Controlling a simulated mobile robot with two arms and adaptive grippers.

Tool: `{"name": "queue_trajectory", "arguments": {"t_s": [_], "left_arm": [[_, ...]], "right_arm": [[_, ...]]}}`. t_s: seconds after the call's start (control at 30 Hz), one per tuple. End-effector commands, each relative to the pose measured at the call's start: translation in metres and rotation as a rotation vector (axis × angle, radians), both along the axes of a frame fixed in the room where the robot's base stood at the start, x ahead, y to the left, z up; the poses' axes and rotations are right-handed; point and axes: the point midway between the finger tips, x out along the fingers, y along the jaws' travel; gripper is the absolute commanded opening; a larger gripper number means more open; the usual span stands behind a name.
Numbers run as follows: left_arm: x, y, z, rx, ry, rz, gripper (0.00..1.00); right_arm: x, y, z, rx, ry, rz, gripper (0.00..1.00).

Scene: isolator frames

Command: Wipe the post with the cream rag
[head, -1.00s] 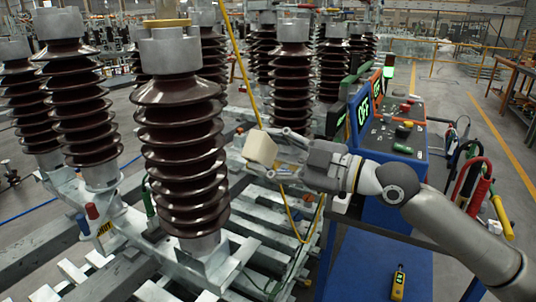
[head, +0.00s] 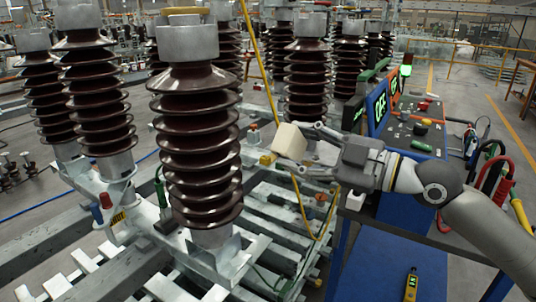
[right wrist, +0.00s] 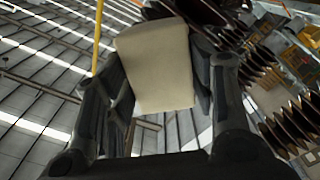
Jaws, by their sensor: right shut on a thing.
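The cream rag (head: 290,141), a block-like pad, is held in my right gripper (head: 306,147), which is shut on it. In the right wrist view the rag (right wrist: 156,66) sits between the two dark fingers of the gripper (right wrist: 158,88). The nearest post (head: 195,135) is a brown ribbed insulator with a grey metal cap and a grey base. It stands upright to the left of the rag, with a clear gap between them in the picture. Several similar posts stand around it, and I cannot tell which one the task means. My left gripper is not in view.
A blue cart (head: 385,262) with a control panel (head: 418,123) and cables stands at the right, under my right arm. A yellow pole (head: 256,62) rises behind the rag. Grey steel beams (head: 285,233) lie around the post base. A yellow handheld device (head: 411,286) is low on the cart.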

Motion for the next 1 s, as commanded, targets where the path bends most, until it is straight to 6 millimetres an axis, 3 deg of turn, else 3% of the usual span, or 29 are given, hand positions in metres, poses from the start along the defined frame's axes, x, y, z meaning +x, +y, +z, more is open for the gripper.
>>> {"name": "queue_trajectory", "arguments": {"t_s": [0.17, 0.47, 1.0], "left_arm": [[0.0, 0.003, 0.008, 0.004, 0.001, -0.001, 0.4], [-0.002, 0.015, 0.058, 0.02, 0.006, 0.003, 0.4], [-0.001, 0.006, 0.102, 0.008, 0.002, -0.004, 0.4]], "right_arm": [[0.0, 0.0, 0.008, 0.001, -0.001, 0.0, 0.32], [0.0, 0.0, 0.059, 0.001, -0.001, 0.0, 0.32], [-0.022, 0.042, -0.043, 0.26, 0.372, 0.048, 0.32]]}}
